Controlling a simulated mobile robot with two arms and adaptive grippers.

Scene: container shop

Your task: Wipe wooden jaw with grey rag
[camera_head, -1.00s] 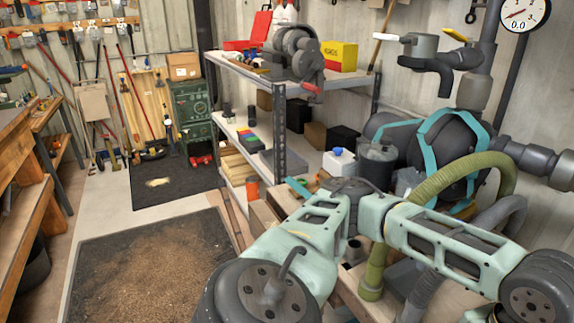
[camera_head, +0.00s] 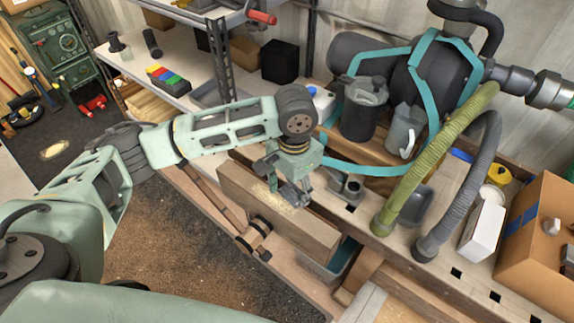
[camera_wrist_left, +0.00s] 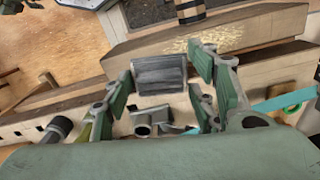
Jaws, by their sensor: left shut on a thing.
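The wooden jaw (camera_head: 275,222) is a thick upright board at the front of the workbench, with pale shavings on its top edge. It also shows in the left wrist view (camera_wrist_left: 150,50), with the shavings right of centre. My left gripper (camera_head: 290,188) points down at the top of the jaw. In the left wrist view its fingers (camera_wrist_left: 168,82) are closed on the grey rag (camera_wrist_left: 159,72), a small dark grey folded piece close to the jaw. I cannot tell whether the rag touches the wood. My right gripper is out of view.
A green hose (camera_head: 440,165) and a grey hose (camera_head: 465,190) rise from the bench (camera_head: 345,205) to the right. A dark canister (camera_head: 363,108), a white box (camera_head: 483,228) and a cardboard box (camera_head: 540,240) stand there too. A shelf (camera_head: 190,95) stands behind my arm.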

